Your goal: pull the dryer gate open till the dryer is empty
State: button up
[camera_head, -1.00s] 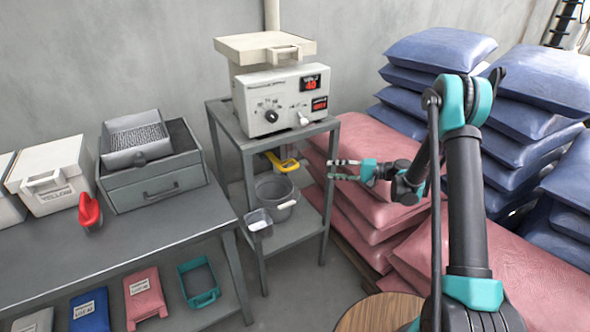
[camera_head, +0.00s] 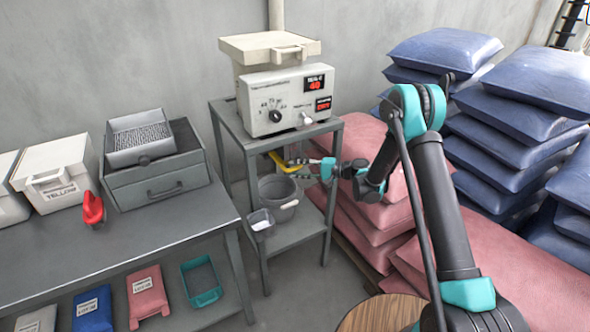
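The dryer (camera_head: 288,101) is a cream box with a lid, a knob and red displays, standing on a grey metal stand. Its gate shows as a yellow handle (camera_head: 279,163) below the stand's top, above a grey bucket (camera_head: 278,196). My gripper (camera_head: 297,164) reaches in from the right, its fingertips at the right end of the yellow handle. The fingers overlap the handle in the picture, and I cannot tell whether they touch it or are closed on it. The inside of the dryer is hidden.
The stand's right front leg (camera_head: 331,190) is close to my gripper. A small grey container (camera_head: 260,222) sits beside the bucket on the lower shelf. Pink sacks (camera_head: 362,180) are piled right of the stand. A grey workbench (camera_head: 150,240) is at left.

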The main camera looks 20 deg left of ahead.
jog(key=shift+a+f, duration=0.1)
jog(key=shift+a, duration=0.4)
jog(key=shift+s, duration=0.1)
grip_shut()
